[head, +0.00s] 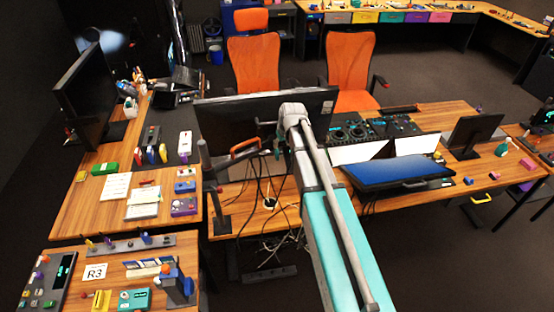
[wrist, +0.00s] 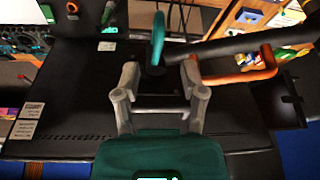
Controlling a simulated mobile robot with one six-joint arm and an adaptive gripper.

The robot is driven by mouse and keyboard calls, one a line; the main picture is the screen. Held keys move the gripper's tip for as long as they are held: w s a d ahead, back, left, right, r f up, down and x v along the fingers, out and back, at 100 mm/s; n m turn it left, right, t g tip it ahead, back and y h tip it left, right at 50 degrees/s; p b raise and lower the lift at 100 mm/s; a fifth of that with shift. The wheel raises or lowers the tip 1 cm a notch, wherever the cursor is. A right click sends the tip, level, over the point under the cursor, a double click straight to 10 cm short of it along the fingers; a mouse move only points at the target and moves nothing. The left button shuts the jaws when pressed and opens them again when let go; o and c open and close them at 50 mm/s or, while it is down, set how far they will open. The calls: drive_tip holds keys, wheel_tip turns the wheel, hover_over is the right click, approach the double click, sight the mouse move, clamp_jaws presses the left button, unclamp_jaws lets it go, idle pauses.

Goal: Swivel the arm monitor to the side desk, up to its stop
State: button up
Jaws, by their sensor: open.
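The arm monitor (head: 258,106) stands over the middle desk, seen from behind. A dark post (head: 208,178) at that desk's left end carries its support arm, with an orange handle (head: 247,146). The side desk (head: 75,217) is to the left. In the wrist view my gripper (wrist: 160,76) is open over the dark back of the monitor (wrist: 65,100). The orange handle (wrist: 238,74) lies to its right, outside the fingers, under the dark support arm (wrist: 240,46). A teal loop (wrist: 158,38) shows just beyond the fingertips. I cannot tell whether the fingers touch anything.
Another monitor (head: 84,92) stands on the left desk. Papers (head: 116,186) and small devices lie there. A blue-screened display (head: 398,172) is tilted on the right of the middle desk. Loose cables (head: 268,195) hang behind the post. Two orange chairs (head: 254,62) stand beyond.

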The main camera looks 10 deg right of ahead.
sight(278, 154)
drive_tip(key=shift+b+x, duration=4.5)
drive_tip(key=shift+x, duration=0.75)
clamp_jaws()
